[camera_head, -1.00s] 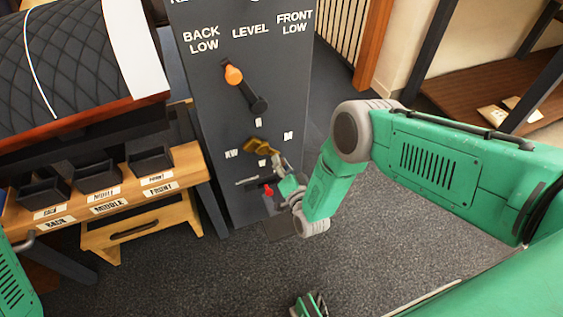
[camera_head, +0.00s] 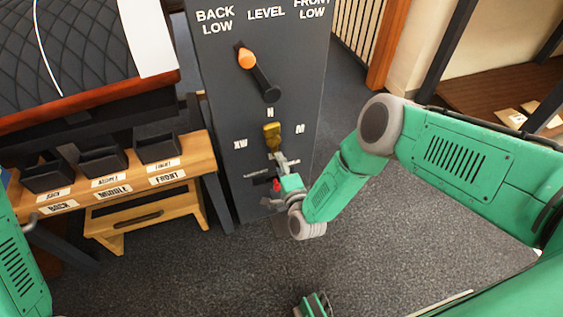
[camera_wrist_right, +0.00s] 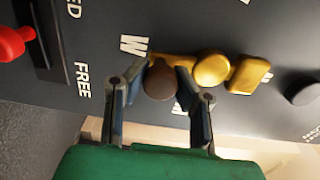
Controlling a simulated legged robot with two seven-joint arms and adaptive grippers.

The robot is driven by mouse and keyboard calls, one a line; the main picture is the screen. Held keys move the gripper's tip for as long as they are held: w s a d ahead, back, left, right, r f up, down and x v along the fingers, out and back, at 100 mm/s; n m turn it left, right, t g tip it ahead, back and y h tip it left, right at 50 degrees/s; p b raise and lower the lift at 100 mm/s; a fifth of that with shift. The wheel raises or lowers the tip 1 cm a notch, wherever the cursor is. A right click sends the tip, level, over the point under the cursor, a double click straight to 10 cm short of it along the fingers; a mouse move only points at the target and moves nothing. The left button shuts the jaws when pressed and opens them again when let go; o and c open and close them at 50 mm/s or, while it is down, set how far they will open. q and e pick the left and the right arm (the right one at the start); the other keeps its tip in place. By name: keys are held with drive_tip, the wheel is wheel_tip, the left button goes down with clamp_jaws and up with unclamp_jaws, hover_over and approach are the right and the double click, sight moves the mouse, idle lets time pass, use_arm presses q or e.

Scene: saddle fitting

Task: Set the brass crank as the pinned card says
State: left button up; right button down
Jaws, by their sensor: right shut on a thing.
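The brass crank (camera_head: 272,132) is mounted low on the grey panel, among the letters N, XW and M. Its blocky brass end points up at N in the head view. In the right wrist view the crank (camera_wrist_right: 210,69) shows its round hub, the brass block and a dark brown knob (camera_wrist_right: 160,80) near a W. My right gripper (camera_head: 281,170) is shut on that knob, a finger on each side; its grip is partly hidden in the head view. No pinned card is visible.
An orange-tipped lever (camera_head: 258,72) sits above the crank, under BACK LOW, LEVEL and FRONT LOW. A red knob (camera_wrist_right: 14,43) on a slider beside FREE is close to my right gripper. A wooden bench (camera_head: 200,158) with black bins and a quilted saddle stand at left.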

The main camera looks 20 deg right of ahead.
drive_tip(key=shift+s+a+f, duration=0.2)
drive_tip(key=shift+s+f, duration=0.1)
drive_tip(key=shift+f, duration=0.05)
drive_tip(key=c, duration=1.3)
unclamp_jaws()
drive_tip(key=shift+w+r, duration=0.1)
drive_tip(key=shift+r, duration=0.05)
drive_tip(key=s, duration=1.2)
drive_tip(key=shift+d, duration=0.25)
